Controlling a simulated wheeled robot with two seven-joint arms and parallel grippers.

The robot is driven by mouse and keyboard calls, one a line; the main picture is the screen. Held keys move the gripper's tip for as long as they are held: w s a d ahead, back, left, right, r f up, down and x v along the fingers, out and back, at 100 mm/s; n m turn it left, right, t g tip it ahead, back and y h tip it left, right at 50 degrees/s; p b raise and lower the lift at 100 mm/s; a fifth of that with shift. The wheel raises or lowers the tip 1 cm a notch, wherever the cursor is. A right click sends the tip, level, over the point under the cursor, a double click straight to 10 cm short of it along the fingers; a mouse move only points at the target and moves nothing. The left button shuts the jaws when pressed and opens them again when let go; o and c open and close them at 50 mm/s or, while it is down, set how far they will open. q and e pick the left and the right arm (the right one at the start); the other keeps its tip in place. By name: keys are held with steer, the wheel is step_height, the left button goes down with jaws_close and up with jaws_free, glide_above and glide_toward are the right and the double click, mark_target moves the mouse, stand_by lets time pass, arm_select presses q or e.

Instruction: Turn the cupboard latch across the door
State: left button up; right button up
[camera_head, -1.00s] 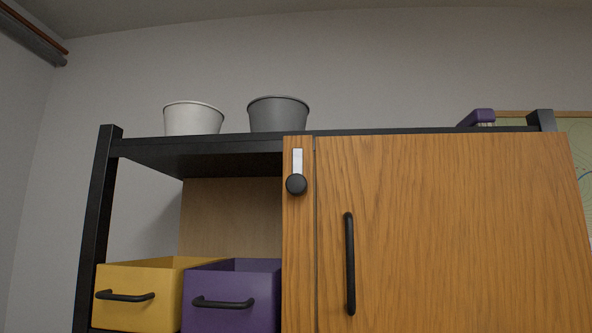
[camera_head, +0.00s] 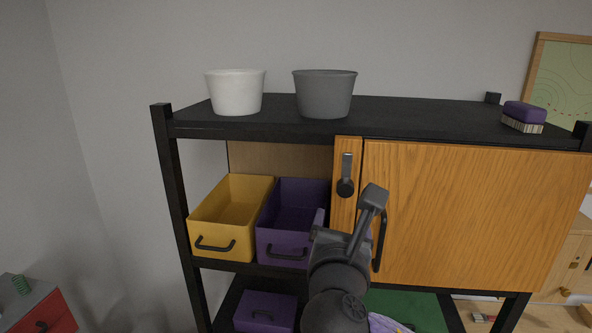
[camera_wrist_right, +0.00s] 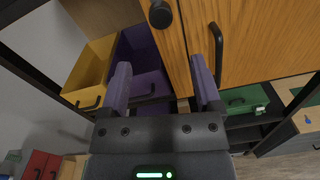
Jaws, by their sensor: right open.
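The latch (camera_head: 346,166) is a light metal strip with a round black knob. It hangs upright on the narrow wooden strip left of the door, not across the gap. The wooden cupboard door (camera_head: 470,210) is shut and has a black bar handle. My right gripper (camera_head: 345,212) is open and empty, just below the knob in the head view. In the right wrist view the knob (camera_wrist_right: 160,14) is at the top edge, beyond the two open fingers (camera_wrist_right: 163,85); the rest of the latch is out of frame. My left gripper is not in view.
A yellow bin (camera_head: 225,225) and a purple bin (camera_head: 285,235) stand on the shelf left of the door. A white pot (camera_head: 236,93), a grey pot (camera_head: 324,95) and a purple brush (camera_head: 524,114) sit on the top. The door's handle (camera_wrist_right: 218,55) is close to the right finger.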

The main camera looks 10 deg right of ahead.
mark_target(345, 191)
steer(key=x, duration=0.3)
steer(key=p+x, duration=0.1)
steer(key=x, duration=0.2)
steer(key=p+x, duration=0.1)
steer(key=x, duration=0.3)
steer(key=shift+s+d+r, duration=0.1)
steer(key=shift+d+r, duration=0.1)
steer(key=shift+r, duration=0.15)
jaws_close()
